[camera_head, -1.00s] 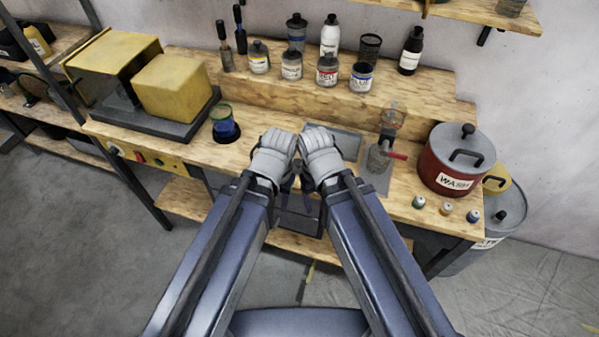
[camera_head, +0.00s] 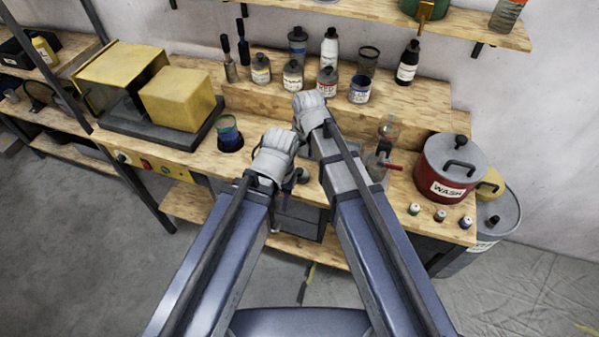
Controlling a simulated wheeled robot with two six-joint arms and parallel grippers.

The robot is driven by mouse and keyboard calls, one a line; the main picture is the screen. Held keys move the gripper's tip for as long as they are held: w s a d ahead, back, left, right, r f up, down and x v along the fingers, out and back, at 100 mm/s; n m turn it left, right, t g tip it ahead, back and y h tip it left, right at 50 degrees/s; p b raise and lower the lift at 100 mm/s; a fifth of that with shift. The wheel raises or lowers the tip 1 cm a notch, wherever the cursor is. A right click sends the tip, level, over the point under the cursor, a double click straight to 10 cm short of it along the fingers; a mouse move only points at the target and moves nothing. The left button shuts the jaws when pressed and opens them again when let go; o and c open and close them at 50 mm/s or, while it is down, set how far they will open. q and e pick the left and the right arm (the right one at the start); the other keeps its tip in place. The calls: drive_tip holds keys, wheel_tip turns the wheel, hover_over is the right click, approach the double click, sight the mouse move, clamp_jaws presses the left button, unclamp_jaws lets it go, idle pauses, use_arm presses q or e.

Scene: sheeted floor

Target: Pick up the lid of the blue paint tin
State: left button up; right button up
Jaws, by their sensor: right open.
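The blue paint tin (camera_head: 359,93) is a small pale tin with a blue label. It stands upright on the raised wooden step at the back of the bench, at the right end of the front row of tins. Its dark lid (camera_head: 361,81) is on top. My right gripper (camera_head: 308,101) is open, to the left of the blue tin and in front of the tin row, apart from the lid. My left gripper (camera_head: 278,146) is lower and nearer, over the bench's front edge. Its fingertips are hidden behind its pale housing.
A red-labelled tin (camera_head: 327,82) stands just left of the blue one, with a dark mesh cup (camera_head: 368,61) behind. A black bottle (camera_head: 407,62) is to the right. An upper shelf (camera_head: 450,27) overhangs the back. A red WASH pot (camera_head: 447,178) is at the right.

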sight(299, 170)
drive_tip(key=shift+w+a+f+b, duration=0.1)
drive_tip(key=shift+w+f+b, duration=0.05)
drive_tip(key=shift+f+b, duration=1.15)
drive_tip(key=shift+w+a+f+b, duration=0.1)
drive_tip(key=shift+w+f+b, duration=0.1)
drive_tip(key=shift+f+b, duration=1.1)
drive_tip(key=shift+w+a+f+b, duration=0.1)
drive_tip(key=shift+w+f+b, duration=0.05)
drive_tip(key=shift+f+b, duration=1.15)
clamp_jaws()
